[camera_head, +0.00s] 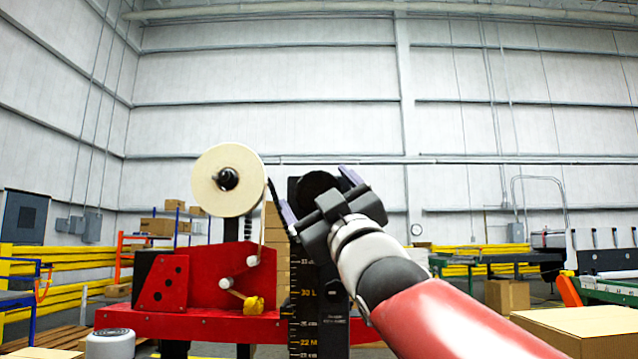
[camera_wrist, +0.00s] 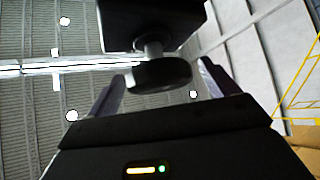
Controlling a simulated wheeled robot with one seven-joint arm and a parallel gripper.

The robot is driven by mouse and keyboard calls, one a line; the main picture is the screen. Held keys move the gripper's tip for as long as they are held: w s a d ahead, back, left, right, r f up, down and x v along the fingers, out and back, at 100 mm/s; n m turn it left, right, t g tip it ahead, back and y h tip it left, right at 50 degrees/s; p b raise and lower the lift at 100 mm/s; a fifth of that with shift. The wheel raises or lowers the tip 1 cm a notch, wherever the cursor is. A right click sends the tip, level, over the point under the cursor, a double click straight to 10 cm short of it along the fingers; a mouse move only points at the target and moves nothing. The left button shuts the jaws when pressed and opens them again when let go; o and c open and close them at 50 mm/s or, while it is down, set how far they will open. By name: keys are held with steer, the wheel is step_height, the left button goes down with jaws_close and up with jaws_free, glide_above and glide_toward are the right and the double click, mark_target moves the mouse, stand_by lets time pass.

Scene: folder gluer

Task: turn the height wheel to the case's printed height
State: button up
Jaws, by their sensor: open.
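The height wheel (camera_wrist: 160,74) is a black round knob on a short grey shaft under a black block in the wrist view. In the head view its dark round shape (camera_head: 317,183) shows behind my gripper, partly hidden. My gripper (camera_head: 306,174) is open, with one finger on each side of the wheel; the wrist view shows gaps between the fingers (camera_wrist: 161,70) and the wheel. Below, a black column (camera_head: 306,320) carries a yellow and white scale with marks such as 30 L and 22 M. I cannot tell which carton is the case, and read no printed height.
A red machine frame (camera_head: 215,327) with a cream tape roll (camera_head: 228,180) stands left of the column. A large carton (camera_head: 580,328) is at the lower right. Stacked cartons (camera_head: 276,262) stand behind the column. Yellow rails (camera_head: 75,276) run along the left.

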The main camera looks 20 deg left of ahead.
steer(key=shift+w+a+r, duration=0.2)
